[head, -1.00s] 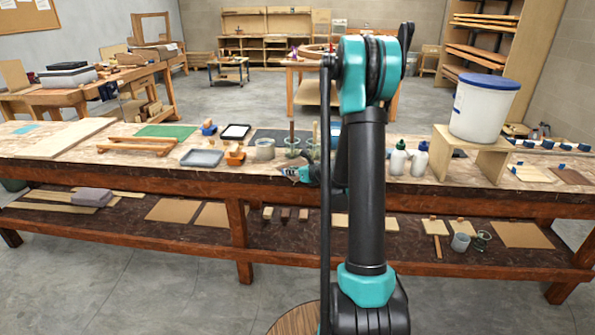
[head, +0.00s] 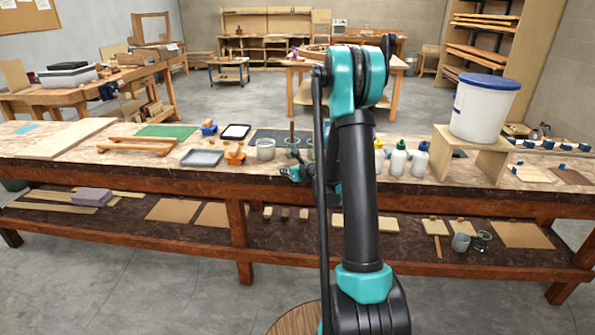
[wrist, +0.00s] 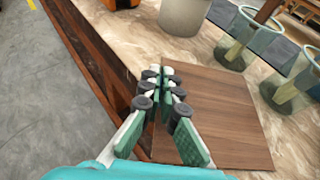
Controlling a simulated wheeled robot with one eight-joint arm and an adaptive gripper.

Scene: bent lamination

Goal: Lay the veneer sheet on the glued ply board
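The veneer sheet, a brown wood-grained square (wrist: 225,120), lies on or just over the bench top in the wrist view, right of and below my fingers. My gripper (wrist: 160,78) is at the sheet's left edge, its fingertips very close together. I cannot tell whether the edge is pinched between them. In the head view my gripper (head: 291,172) is at the front of the bench, and my arm hides the area behind it. A pale ply board (head: 62,138) lies flat at the left of the bench; I cannot make out glue on it.
A grey can (wrist: 184,14) and glass jars (wrist: 236,42) stand behind the sheet. Left of them on the bench are an orange tool (head: 235,154), a grey tray (head: 202,158) and wooden strips (head: 137,145). Glue bottles (head: 398,160) and a bucket (head: 485,108) stand at right.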

